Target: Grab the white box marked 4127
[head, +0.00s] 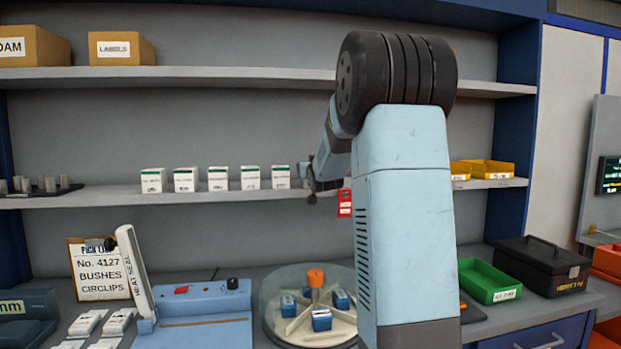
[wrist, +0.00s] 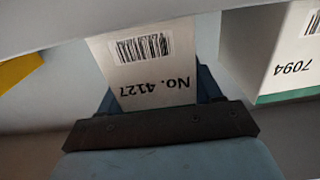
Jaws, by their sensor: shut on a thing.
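The white box marked No. 4127 (wrist: 150,70) shows in the wrist view, upside down, with a barcode on its face. My gripper (wrist: 156,92) is shut on it, with a dark finger on either side. In the head view my gripper (head: 313,180) is at the middle shelf, just right of the row of white boxes. The 4127 box cannot be made out there, behind my arm.
A white box marked 7094 (wrist: 275,50) stands close beside the held box. Several white boxes with green tops, one at the row's end (head: 281,177), line the middle shelf (head: 110,196). Yellow bins (head: 488,168) sit to the right. A round carousel (head: 283,333) is on the bench below.

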